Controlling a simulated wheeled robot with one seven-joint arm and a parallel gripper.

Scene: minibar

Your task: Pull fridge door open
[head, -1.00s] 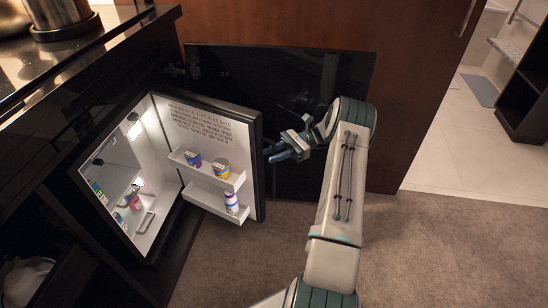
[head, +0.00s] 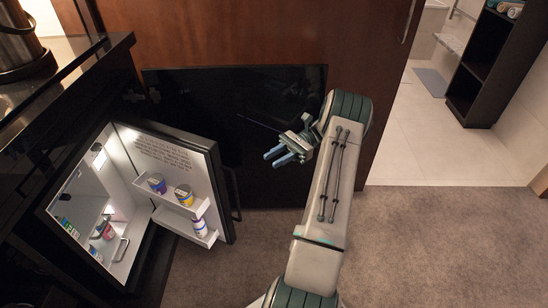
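The minibar fridge (head: 100,190) stands at the left with its inside lit. Its door (head: 218,165) is swung wide open, its inner side with shelves facing left. A dark handle (head: 234,192) shows at the door's outer side. My gripper (head: 276,156) is to the right of the door, apart from the handle. Its two blue fingers are spread with a gap between them, and nothing shows between them.
The door shelves hold a purple cup (head: 157,183), a yellow cup (head: 184,195) and a small bottle (head: 200,227). A dark panel (head: 285,95) stands behind my gripper, against a wooden wall (head: 240,35). A dark counter (head: 75,75) is above the fridge. Carpet (head: 430,250) is clear at the right.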

